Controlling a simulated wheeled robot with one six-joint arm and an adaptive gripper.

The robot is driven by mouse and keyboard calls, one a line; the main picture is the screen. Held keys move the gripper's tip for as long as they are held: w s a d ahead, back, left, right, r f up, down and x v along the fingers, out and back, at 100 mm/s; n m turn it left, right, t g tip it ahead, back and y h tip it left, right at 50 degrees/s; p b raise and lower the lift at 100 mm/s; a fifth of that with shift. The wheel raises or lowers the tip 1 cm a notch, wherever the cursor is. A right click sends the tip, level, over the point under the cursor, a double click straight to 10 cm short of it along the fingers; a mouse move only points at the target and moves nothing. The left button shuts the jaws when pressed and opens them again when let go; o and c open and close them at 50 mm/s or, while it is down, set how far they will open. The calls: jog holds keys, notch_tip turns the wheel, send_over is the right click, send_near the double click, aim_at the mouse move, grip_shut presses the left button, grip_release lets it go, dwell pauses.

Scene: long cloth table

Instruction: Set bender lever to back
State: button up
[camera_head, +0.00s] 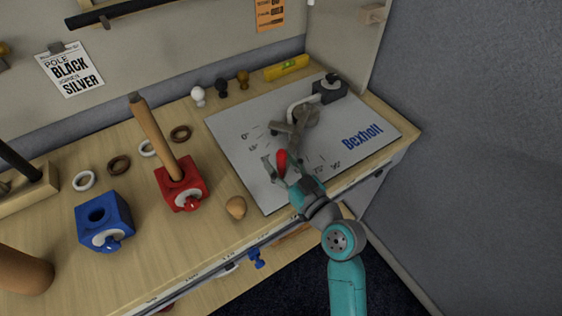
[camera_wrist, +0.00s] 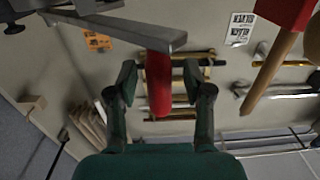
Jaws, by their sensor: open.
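The bender (camera_head: 303,113) is a grey metal tool on a pale board marked "Bexholt". Its grey lever ends in a red handle (camera_head: 282,160) at the front of the bender, near the printed angle marks. In the wrist view the grey lever arm (camera_wrist: 115,30) crosses the top left, and the red handle (camera_wrist: 159,90) hangs from its end. My gripper (camera_head: 282,172) is at the handle in the head view. In the wrist view my gripper (camera_wrist: 160,80) is open, with a finger on each side of the handle and gaps on both sides.
The pale board (camera_head: 235,130) lies at the table's right end, beside a wall. A red block (camera_head: 180,186) with a wooden rod, a blue block (camera_head: 103,220) and a wooden knob (camera_head: 236,207) stand to the left. A yellow level (camera_head: 287,67) lies behind.

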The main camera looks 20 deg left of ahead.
jog(key=v, duration=1.1)
jog(key=shift+s+d, duration=0.2)
jog(key=shift+d, duration=0.1)
jog(key=shift+d, duration=0.1)
jog(key=c, duration=0.8)
jog(key=shift+w+d+m, duration=0.1)
jog(key=shift+d+m, duration=0.1)
jog(key=shift+m, duration=0.5)
grip_shut()
jog(key=d+m+g+y, duration=0.25)
jog(key=d+m, duration=0.35)
jog(key=m, duration=0.8)
jog(key=shift+h, duration=0.25)
jog(key=x, duration=0.9)
jog(key=s+x, duration=0.1)
jog(key=x, duration=0.3)
jog(key=shift+w+a+r, duration=0.1)
jog(key=shift+a+r, duration=0.2)
jog(key=shift+a, duration=0.15)
